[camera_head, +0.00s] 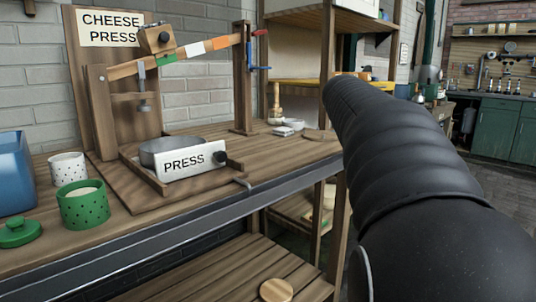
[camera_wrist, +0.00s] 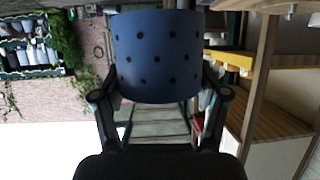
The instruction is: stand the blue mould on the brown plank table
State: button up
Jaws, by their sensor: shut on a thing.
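The blue mould (camera_wrist: 158,52), a round cup with dark holes, is in the wrist view. My gripper (camera_wrist: 160,97) is shut on it, with one finger on each side. Neither the mould nor my gripper can be made out in the head view, where my dark arm fills the right side. The brown plank table (camera_head: 300,152) runs across the left and middle of the head view, bearing a wooden cheese press (camera_head: 120,92).
A white mould (camera_head: 67,168), a green mould (camera_head: 84,208), a green lid (camera_head: 19,233) and a blue container (camera_head: 14,172) stand at the table's left. A metal pan (camera_head: 172,152) sits in the press. Small items (camera_head: 289,128) lie near the right end. The front right strip is bare.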

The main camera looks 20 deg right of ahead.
jog(key=shift+w+a+f+n+t+y, duration=1.55)
jog(key=shift+w+a+n+t+y, duration=1.35)
jog(key=shift+a+n+t+y, duration=1.35)
jog(key=w+a+r+n+g+y+b, duration=0.1)
jog(key=w+a+r+n+g+y, duration=0.2)
jog(key=a+r+n+y, duration=0.6)
jog(key=w+a+f+n, duration=0.1)
jog(key=w+f, duration=0.1)
jog(key=w, duration=0.1)
jog(key=w+a+f+y+b, duration=0.1)
jog(key=w+a+f, duration=0.1)
jog(key=w, duration=0.1)
jog(key=w+a+f+n+y+b, duration=0.1)
jog(key=w+a+f, duration=0.1)
jog(key=w, duration=0.1)
jog(key=shift+w+a+f+n+y, duration=0.2)
jog(key=shift+f+n+y, duration=0.05)
jog(key=shift+f+n, duration=0.15)
jog(key=shift+f+b, duration=0.6)
jog(key=shift+f, duration=1.35)
jog(key=shift+f, duration=0.1)
jog(key=o, duration=1.1)
jog(key=shift+o, duration=0.2)
